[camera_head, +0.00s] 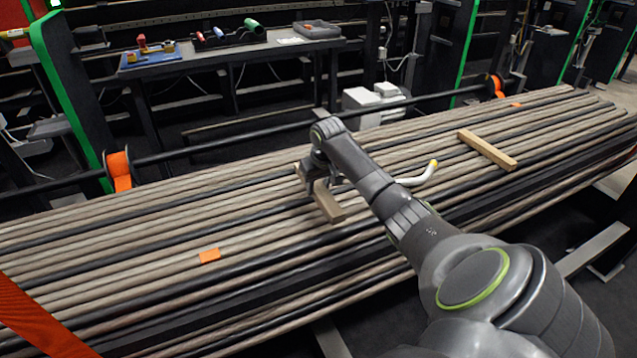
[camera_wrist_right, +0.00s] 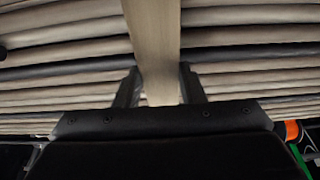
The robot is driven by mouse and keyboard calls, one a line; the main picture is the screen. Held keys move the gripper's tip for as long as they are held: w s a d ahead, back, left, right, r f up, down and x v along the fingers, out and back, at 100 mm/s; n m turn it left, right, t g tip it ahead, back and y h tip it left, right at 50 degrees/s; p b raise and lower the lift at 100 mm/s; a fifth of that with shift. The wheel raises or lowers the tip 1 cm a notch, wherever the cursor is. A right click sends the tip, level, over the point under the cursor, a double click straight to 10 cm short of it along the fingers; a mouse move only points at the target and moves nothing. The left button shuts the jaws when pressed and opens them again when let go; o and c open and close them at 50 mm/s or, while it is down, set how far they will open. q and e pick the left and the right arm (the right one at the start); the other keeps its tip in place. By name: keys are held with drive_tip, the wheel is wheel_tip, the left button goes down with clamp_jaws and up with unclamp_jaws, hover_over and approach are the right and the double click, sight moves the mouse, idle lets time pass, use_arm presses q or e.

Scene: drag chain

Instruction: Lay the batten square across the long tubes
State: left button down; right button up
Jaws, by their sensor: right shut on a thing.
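A wooden batten (camera_head: 329,205) is at the middle of the bundle of long tubes (camera_head: 130,235), partly hidden behind my right wrist. My right gripper (camera_head: 317,183) is shut on it. In the right wrist view the batten (camera_wrist_right: 155,45) runs up the picture between the two fingers of my right gripper (camera_wrist_right: 158,88), crossing the tubes (camera_wrist_right: 60,45) at about a right angle. I cannot tell whether it touches the tubes. A second batten (camera_head: 487,149) lies across the tubes farther right. My left gripper is not in view.
A white curved handle with a yellow tip (camera_head: 420,175) shows just right of my forearm. An orange tag (camera_head: 210,256) lies on the tubes, and an orange strap (camera_head: 35,320) is at lower left. A black bar (camera_head: 230,135) runs behind the bundle, before a workbench (camera_head: 230,55).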

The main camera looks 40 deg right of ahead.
drive_tip(key=shift+r+p, duration=0.15)
drive_tip(key=shift+p, duration=0.35)
wheel_tip(320, 180, down, 4)
drive_tip(key=shift+r+b, duration=0.25)
drive_tip(key=shift+b, duration=0.15)
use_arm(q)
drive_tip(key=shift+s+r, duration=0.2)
use_arm(e)
drive_tip(key=shift+f, duration=0.7)
drive_tip(key=o, duration=1.1)
drive_tip(key=shift+s, duration=0.1)
drive_tip(key=shift+r, duration=0.45)
use_arm(q)
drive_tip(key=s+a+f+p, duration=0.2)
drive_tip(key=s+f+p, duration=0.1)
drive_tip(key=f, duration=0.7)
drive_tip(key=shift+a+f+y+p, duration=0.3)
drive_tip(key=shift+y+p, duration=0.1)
drive_tip(key=shift+p, duration=0.1)
use_arm(e)
drive_tip(key=shift+v, duration=8.3)
